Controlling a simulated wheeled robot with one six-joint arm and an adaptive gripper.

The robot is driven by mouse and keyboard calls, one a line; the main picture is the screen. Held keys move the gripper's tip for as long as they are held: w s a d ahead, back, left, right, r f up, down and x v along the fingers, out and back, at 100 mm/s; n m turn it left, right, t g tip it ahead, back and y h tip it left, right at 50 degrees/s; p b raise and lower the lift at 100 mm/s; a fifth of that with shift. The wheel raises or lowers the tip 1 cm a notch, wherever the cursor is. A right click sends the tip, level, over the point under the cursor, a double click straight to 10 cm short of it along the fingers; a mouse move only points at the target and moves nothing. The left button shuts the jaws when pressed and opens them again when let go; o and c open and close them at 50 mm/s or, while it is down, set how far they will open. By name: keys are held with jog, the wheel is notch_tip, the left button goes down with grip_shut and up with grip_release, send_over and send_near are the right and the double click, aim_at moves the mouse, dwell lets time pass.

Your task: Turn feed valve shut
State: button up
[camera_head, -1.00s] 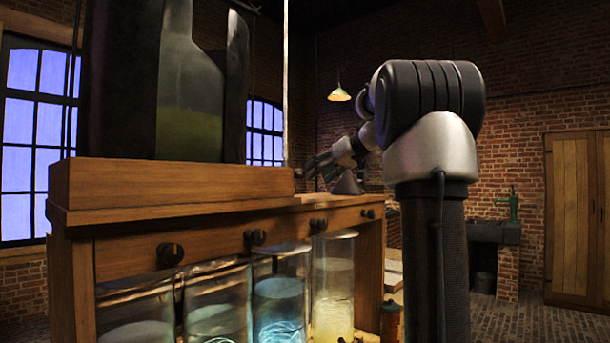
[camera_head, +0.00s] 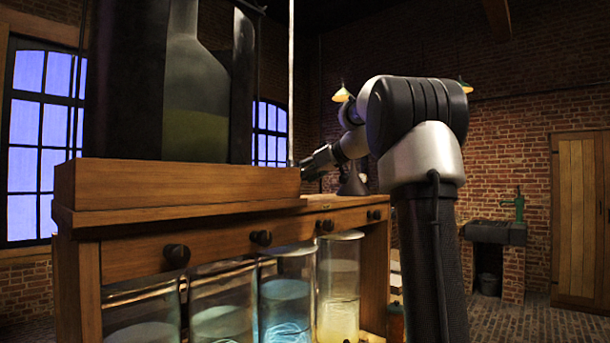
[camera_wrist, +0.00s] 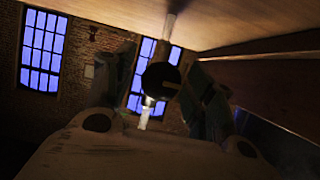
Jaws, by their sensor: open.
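My gripper (camera_wrist: 158,68) is open in the wrist view, one finger on each side of a dark round knob-like part (camera_wrist: 160,80) with a pale mark. A thin stem runs up from this part and a pale spout-like piece shows below it. It looks like the feed valve, but I cannot be sure. Whether the fingers touch it I cannot tell. In the head view my gripper (camera_head: 318,163) is at the right end of the wooden tank base (camera_head: 180,185), its tips hidden behind it. The valve cannot be made out there.
A wooden stand (camera_head: 215,235) with black knobs (camera_head: 261,238) along its front holds several glass jars (camera_head: 287,295) below. A large tank (camera_head: 195,100) stands on top. A dark funnel-shaped object (camera_head: 353,182) stands near my gripper. The floor to the right is open.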

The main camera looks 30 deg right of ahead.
jog(key=c, duration=1.1)
jog(key=shift+o, duration=0.2)
jog(key=m+y, duration=0.1)
jog(key=m, duration=0.1)
jog(key=shift+d+m+g+y, duration=0.15)
jog(key=shift+m+g+y, duration=0.15)
jog(key=shift+m+y, duration=0.1)
jog(key=m+y, duration=0.2)
jog(key=m, duration=0.1)
jog(key=m+y, duration=0.2)
jog(key=m, duration=0.1)
jog(key=shift+w+f+m, duration=0.1)
jog(key=shift+m, duration=0.2)
jog(key=m+t+y, duration=0.1)
jog(key=m, duration=0.3)
jog(key=shift+y, duration=0.3)
